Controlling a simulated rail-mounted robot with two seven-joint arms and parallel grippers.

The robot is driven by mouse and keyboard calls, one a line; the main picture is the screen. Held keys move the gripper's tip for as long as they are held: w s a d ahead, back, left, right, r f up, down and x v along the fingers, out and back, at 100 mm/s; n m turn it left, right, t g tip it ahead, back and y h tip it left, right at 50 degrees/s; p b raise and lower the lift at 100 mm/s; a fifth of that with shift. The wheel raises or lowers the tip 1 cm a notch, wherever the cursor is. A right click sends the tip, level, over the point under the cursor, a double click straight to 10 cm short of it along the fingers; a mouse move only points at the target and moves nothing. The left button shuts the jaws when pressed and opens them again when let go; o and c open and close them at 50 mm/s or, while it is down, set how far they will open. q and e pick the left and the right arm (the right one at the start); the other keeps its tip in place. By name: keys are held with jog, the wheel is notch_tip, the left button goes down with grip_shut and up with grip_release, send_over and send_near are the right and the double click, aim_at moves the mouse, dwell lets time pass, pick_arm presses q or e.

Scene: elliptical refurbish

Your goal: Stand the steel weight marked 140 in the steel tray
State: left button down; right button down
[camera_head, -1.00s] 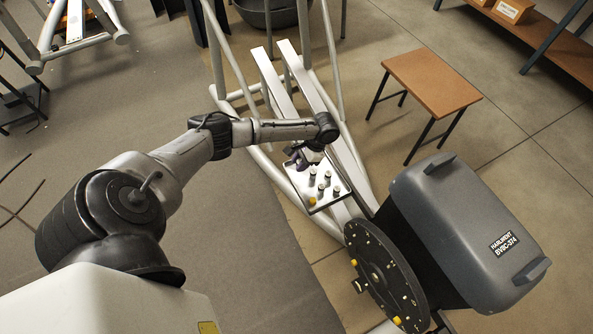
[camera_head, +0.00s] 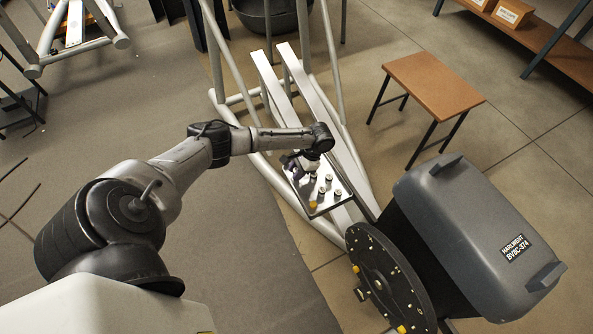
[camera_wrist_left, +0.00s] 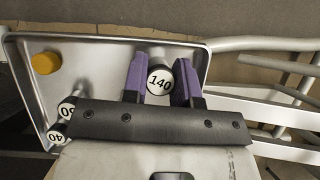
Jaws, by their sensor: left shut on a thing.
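The steel weight marked 140 (camera_wrist_left: 159,80) shows its round white label between the purple fingers of my left gripper (camera_wrist_left: 160,82) in the left wrist view. The fingers are shut on it. The weight is upright, over or in the steel tray (camera_wrist_left: 100,47); I cannot tell whether its base touches the tray floor. In the head view my left gripper (camera_head: 298,167) is at the far left part of the tray (camera_head: 334,207), and the held weight is hidden there. My right gripper is not in view.
Several other weights (camera_head: 323,191) stand in the tray, two of them close by my gripper in the wrist view (camera_wrist_left: 62,120). A yellow-orange piece (camera_wrist_left: 45,63) is in a tray corner. A grey machine housing (camera_head: 470,235) with a black disc (camera_head: 385,275) is at the right.

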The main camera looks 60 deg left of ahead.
pick_arm(q)
jog(key=c, duration=0.9)
grip_release()
jog(key=shift+f, duration=0.1)
jog(key=shift+w+r, duration=0.1)
jog(key=shift+r, duration=0.25)
jog(key=a+p+v, duration=0.1)
jog(key=p+v, duration=0.4)
jog(key=v, duration=0.6)
jog(key=s+d+f+m, duration=0.1)
jog(key=d+f, duration=0.1)
jog(key=d, duration=0.2)
jog(key=s+d+f+m+t, duration=0.1)
jog(key=s+d+f, duration=0.1)
jog(key=d, duration=0.2)
jog(key=s+d+f+m, duration=0.1)
jog(key=d+f, duration=0.1)
jog(key=d, duration=0.2)
jog(key=shift+s+d+t, duration=0.15)
jog(key=shift+d+t, duration=0.15)
jog(key=s+d+t+h, duration=0.2)
jog(key=s+d+t, duration=0.2)
jog(key=s+d, duration=0.95)
jog(key=s+r+n+t+y, duration=0.1)
jog(key=s+r+n+t, duration=0.1)
jog(key=s+r, duration=0.4)
notch_tip(320, 180, up, 3)
jog(key=shift+a+t, duration=0.4)
jog(key=shift+t, duration=0.5)
